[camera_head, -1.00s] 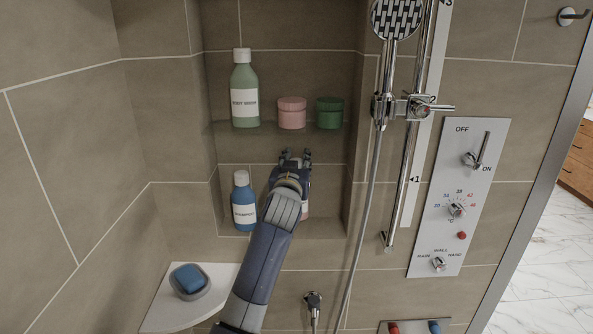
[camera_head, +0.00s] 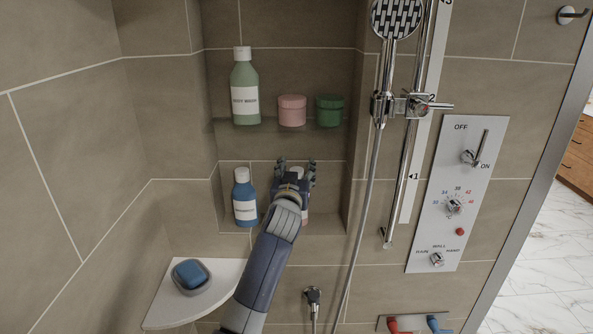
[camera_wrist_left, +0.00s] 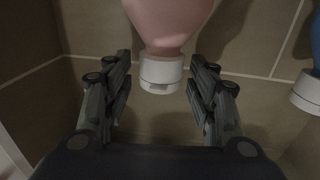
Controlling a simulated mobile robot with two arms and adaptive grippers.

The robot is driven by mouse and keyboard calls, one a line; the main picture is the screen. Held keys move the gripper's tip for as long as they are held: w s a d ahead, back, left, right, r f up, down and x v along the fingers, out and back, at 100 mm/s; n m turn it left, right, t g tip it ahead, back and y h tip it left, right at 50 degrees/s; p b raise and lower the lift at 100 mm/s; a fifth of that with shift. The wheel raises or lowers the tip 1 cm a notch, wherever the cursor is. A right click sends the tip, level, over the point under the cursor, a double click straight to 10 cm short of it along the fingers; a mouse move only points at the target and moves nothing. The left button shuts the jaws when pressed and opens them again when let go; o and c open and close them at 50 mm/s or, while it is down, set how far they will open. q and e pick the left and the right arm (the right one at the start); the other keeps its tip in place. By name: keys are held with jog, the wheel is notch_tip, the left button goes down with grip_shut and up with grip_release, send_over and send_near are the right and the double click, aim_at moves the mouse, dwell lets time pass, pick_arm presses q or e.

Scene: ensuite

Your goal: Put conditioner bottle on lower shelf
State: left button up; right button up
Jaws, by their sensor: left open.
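The conditioner bottle appears to be the pink bottle with a white cap (camera_wrist_left: 168,25) in the left wrist view, where it shows upside down. In the head view only its white cap (camera_head: 297,171) and a sliver of its body show behind my gripper, in the lower shelf niche (camera_head: 325,222). My left gripper (camera_head: 296,166) is open, its fingers on either side of the cap with gaps visible in the wrist view (camera_wrist_left: 160,78). The bottle's base is hidden by my arm. My right gripper is not in view.
A blue shampoo bottle (camera_head: 244,197) stands left of my gripper on the lower shelf. The upper shelf (camera_head: 275,128) holds a green body wash bottle (camera_head: 245,92), a pink jar (camera_head: 292,111) and a green jar (camera_head: 329,111). The shower hose (camera_head: 367,200) hangs at right.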

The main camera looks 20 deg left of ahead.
pick_arm(q)
jog(key=shift+r, duration=0.1)
jog(key=shift+s, duration=0.45)
jog(key=s+d+b, duration=0.2)
jog(key=s, duration=0.9)
jog(key=shift+b, duration=0.3)
jog(key=shift+a, duration=0.1)
